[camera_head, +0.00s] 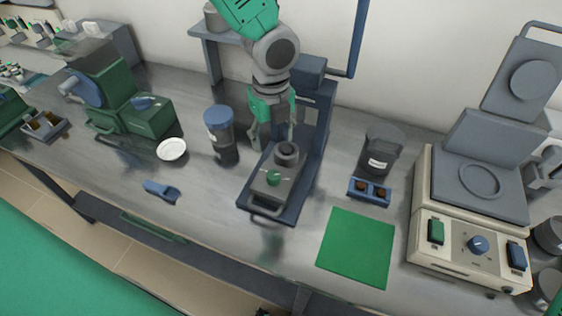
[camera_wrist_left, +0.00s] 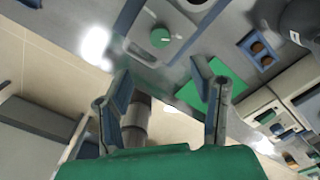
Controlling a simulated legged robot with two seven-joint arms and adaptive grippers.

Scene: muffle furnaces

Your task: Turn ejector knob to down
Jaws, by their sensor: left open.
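The ejector knob (camera_head: 273,178) is a small green round knob with a light pointer line, on top of the grey block at the front of a blue-grey press (camera_head: 318,130). It also shows in the wrist view (camera_wrist_left: 160,38), beyond the fingertips. My left gripper (camera_head: 273,138) hangs over the rear of the press, pointing down, behind and above the knob and apart from it. Its two fingers are spread and empty, as the wrist view (camera_wrist_left: 160,82) also shows. A dark round cylinder (camera_head: 287,152) stands on the block behind the knob, close to the fingers. My right gripper is not seen.
A blue-lidded jar (camera_head: 219,126) and a white dish (camera_head: 172,149) stand left of the press. A green mat (camera_head: 356,247), a blue tray (camera_head: 369,190) and a furnace-like unit (camera_head: 470,250) are to the right. The counter in front of the press is mostly clear.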

